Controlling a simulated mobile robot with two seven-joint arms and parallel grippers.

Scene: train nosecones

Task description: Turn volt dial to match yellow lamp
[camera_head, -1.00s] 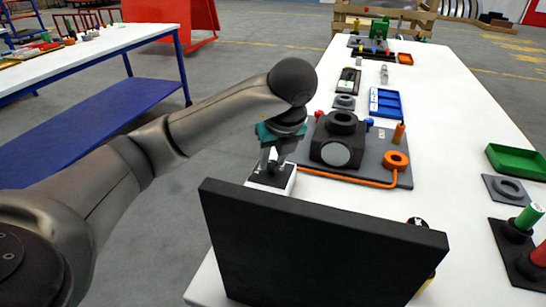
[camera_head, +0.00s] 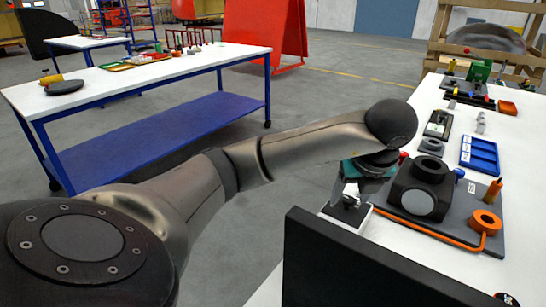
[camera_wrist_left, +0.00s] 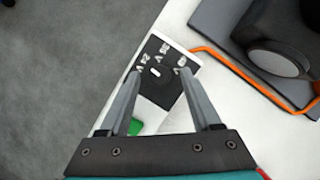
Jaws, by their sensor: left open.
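The volt dial box (camera_head: 346,215) is a small white box with a black top, at the near left corner of the white bench. My left gripper (camera_head: 350,196) is over the box, pointing down. In the wrist view my left gripper (camera_wrist_left: 160,73) is open, its fingertips on either side of the knob; contact is unclear. I cannot make out a lit yellow lamp. My right gripper is not in view.
A dark upright panel (camera_head: 350,270) stands in front and hides part of the bench. Right of the box is a grey plate with a black block (camera_head: 425,185), orange tube (camera_head: 420,225) and orange ring (camera_head: 486,221). A blue tray (camera_head: 479,155) lies behind. Another table (camera_head: 150,75) stands left.

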